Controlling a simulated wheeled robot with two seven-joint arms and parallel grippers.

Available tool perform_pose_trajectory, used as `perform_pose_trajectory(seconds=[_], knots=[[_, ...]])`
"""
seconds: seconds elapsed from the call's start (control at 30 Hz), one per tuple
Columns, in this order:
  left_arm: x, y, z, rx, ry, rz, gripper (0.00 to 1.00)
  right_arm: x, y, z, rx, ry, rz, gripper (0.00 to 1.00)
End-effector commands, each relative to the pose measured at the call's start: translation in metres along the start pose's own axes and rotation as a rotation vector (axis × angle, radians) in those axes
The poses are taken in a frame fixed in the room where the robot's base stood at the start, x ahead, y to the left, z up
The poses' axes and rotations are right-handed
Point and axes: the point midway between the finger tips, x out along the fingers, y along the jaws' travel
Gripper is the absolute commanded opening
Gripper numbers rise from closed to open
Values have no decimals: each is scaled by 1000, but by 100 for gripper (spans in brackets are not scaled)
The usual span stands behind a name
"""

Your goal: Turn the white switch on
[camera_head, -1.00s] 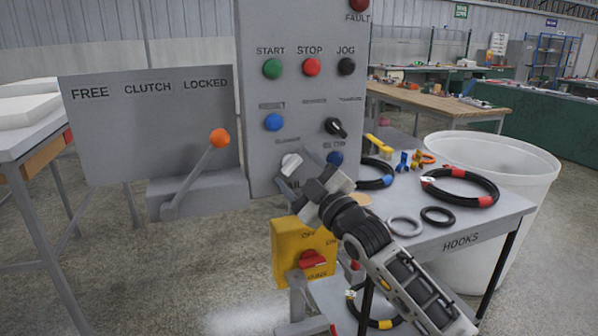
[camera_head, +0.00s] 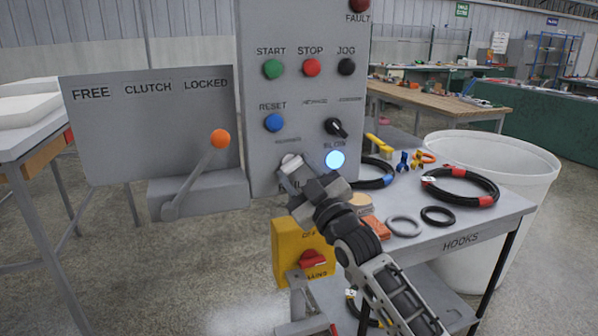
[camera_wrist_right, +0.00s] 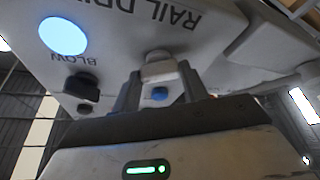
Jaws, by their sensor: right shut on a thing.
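The white switch (camera_head: 289,163) is a knob low on the front of the grey control panel (camera_head: 262,95). My right gripper (camera_head: 299,180) reaches it from below right and is shut on it. In the right wrist view the switch (camera_wrist_right: 159,68) sits between the two fingers (camera_wrist_right: 158,90), and part of it is hidden. A round lamp marked BLOW (camera_head: 335,160) beside it glows pale blue; it also glows in the wrist view (camera_wrist_right: 63,36). My left gripper is not in view.
A grey clutch lever with an orange ball (camera_head: 220,139) stands left of the panel. A yellow box with a red rotary switch (camera_head: 312,259) is below. A grey table marked HOOKS (camera_head: 470,240) with black hoses (camera_head: 460,187) is at right, a white bin (camera_head: 530,160) behind it.

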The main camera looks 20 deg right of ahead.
Motion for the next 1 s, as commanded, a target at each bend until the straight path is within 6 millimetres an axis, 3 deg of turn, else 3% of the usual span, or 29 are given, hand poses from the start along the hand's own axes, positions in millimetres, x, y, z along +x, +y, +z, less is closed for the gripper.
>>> perform_pose_trajectory(seconds=[0.5, 1.0], knots=[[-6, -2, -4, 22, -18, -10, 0, 0, -4, -1, 381, -3, 156, 21], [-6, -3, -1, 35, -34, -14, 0, 0, -6, 0, 513, -3, 211, 21]])
